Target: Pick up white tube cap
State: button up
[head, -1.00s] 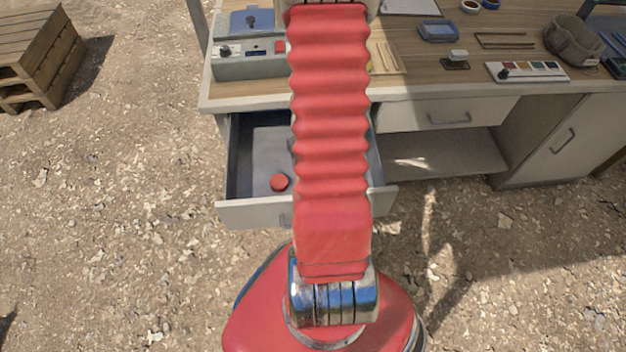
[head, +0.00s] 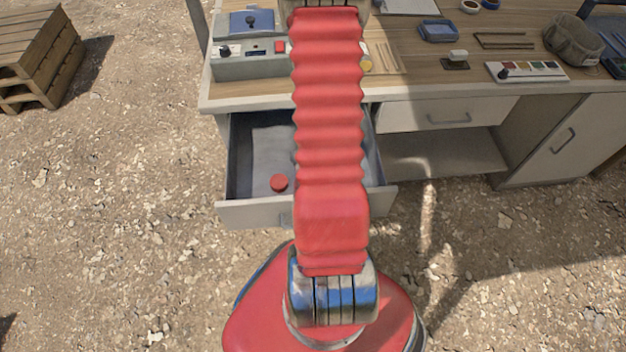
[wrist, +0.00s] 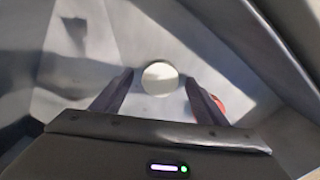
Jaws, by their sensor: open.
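The white tube cap (wrist: 160,78) shows in the wrist view as a pale round disc on the grey drawer floor. My gripper (wrist: 159,80) is open, with one dark finger to each side of the cap in the picture. The fingers look empty; I cannot tell how high they are above the cap. In the head view my red arm hides the cap and the gripper. The open drawer (head: 245,214) is under the left part of the bench.
A red cap (head: 279,182) lies in the drawer; in the wrist view it (wrist: 207,103) is partly behind the right finger. Drawer walls surround the gripper closely. The bench top (head: 440,75) overhangs the drawer's back and carries a control box (head: 250,66).

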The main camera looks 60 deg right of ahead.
jog(key=shift+c, duration=0.2)
dwell(0.3)
jog(key=c, duration=1.1)
